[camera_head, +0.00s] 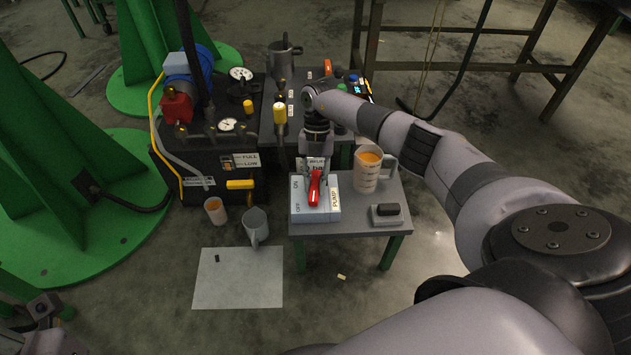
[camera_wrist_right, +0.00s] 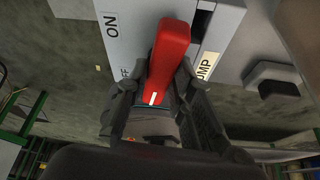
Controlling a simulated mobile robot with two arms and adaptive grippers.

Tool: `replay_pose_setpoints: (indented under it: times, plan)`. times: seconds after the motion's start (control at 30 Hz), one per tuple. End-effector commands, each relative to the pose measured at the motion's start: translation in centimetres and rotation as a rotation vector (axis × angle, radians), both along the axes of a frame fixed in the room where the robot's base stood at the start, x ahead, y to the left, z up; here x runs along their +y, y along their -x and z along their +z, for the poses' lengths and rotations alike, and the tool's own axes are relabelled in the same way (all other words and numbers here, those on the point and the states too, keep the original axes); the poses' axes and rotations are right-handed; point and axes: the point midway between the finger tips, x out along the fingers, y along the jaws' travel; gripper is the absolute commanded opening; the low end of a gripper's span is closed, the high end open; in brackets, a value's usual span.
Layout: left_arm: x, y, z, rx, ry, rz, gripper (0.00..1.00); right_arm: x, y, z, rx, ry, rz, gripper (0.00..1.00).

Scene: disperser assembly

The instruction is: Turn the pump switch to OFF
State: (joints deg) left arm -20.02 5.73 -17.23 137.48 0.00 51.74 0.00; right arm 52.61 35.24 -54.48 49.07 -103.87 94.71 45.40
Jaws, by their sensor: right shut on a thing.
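The pump switch is a pale box (camera_head: 301,212) on a small grey table, with ON, OFF and PUMP labels and a red lever (camera_head: 314,190). In the right wrist view the lever (camera_wrist_right: 170,55) runs down between my fingers, with a white mark near its lower end. My right gripper (camera_head: 316,168) reaches the switch from its far side and is shut on the lever; it also shows in the right wrist view (camera_wrist_right: 160,97). I cannot tell which label the lever is set to. Part of my left arm shows at the lower left.
A measuring jug of orange liquid (camera_head: 367,180) stands right of the switch. A dark-topped block (camera_head: 387,220) sits at the table's front right. The pump machine (camera_head: 185,160) is behind left. A cup (camera_head: 215,215), a grey jug (camera_head: 255,232) and a white sheet (camera_head: 240,285) are on the floor.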

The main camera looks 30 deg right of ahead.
Motion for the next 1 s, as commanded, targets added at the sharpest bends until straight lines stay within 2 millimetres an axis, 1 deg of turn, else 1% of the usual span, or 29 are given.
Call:
replay_pose_setpoints:
  times: [0.13, 0.33, 0.87, 0.9, 1.0]
  plan:
    - [0.0, -0.02, -0.38, 0.002, -0.001, 0.0, 0.0, 0.03, -0.01, -0.09, 0.001, 0.001, 0.072, 0.0]
    - [-0.01, -0.04, -0.56, 0.002, -0.001, 0.001, 0.0, 0.05, 0.03, -0.07, 0.003, 0.0, 0.129, 0.0]
    - [-0.03, -0.06, -0.62, 0.004, -0.001, 0.0, 0.0, 0.07, 0.09, -0.08, 0.004, 0.0, 0.15, 0.0]
    - [-0.03, -0.06, -0.62, 0.004, -0.001, 0.0, 0.0, 0.08, 0.09, -0.08, 0.004, 0.0, 0.15, 0.24]
    - [-0.03, -0.06, -0.62, 0.004, -0.001, 0.0, 0.0, 0.08, 0.06, -0.08, 0.003, 0.0, 0.149, 0.31]
